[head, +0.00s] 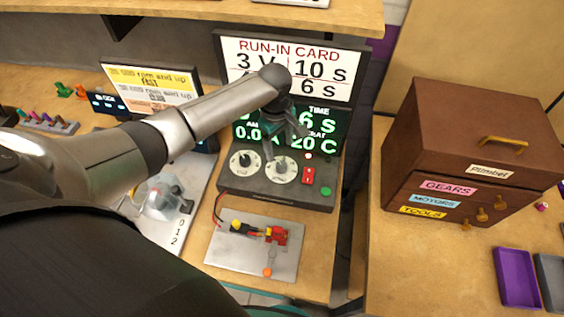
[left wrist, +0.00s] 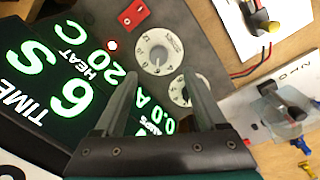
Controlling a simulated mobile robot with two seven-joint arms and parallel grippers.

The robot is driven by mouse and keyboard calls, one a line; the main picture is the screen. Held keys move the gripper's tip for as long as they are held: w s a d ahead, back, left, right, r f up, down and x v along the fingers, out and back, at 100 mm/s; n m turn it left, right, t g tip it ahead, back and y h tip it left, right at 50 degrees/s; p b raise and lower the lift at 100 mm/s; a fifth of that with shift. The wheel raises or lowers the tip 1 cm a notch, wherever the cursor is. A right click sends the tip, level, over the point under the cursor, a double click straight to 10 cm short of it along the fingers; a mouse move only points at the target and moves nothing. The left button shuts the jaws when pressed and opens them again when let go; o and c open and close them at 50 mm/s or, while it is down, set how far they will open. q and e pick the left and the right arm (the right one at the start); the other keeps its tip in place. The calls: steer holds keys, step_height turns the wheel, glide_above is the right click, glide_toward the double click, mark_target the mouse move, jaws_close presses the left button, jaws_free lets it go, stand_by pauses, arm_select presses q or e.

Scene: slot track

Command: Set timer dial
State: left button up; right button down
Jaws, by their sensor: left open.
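A dark control console (head: 262,190) carries two white dials. The right dial (head: 281,168) sits below the TIME readout, beside the red switch; the left dial (head: 245,163) is next to it. The lit display (left wrist: 70,85) reads TIME 6 S, HEAT 20 C and 0.0 A. My left gripper (head: 287,142) is open just above the right dial. In the left wrist view, the right dial (left wrist: 158,50) shows between the open fingers (left wrist: 160,80), and the left dial (left wrist: 181,92) is partly hidden by a finger. I see no contact. My right gripper is out of view.
A run-in card (head: 320,72) above the console shows 3 V, 10 s and 6 s, partly covered by my arm. A red switch (head: 308,176) and green button (head: 326,191) are close by. A metal plate (head: 235,258) lies in front; a brown drawer cabinet (head: 450,140) stands right.

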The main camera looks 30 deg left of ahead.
mark_target(282, 165)
arm_select(q)
steer(key=f, duration=0.2)
steer(key=f+b, duration=0.1)
steer(key=f, duration=0.5)
steer(key=shift+w+d+f+b, duration=0.1)
steer(key=shift+w+b, duration=0.2)
steer(key=shift+b, duration=0.1)
steer(key=shift+f, duration=0.35)
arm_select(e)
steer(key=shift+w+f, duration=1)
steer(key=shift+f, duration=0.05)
arm_select(q)
steer(key=shift+c, duration=0.3)
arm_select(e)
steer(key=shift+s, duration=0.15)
arm_select(q)
jaws_close()
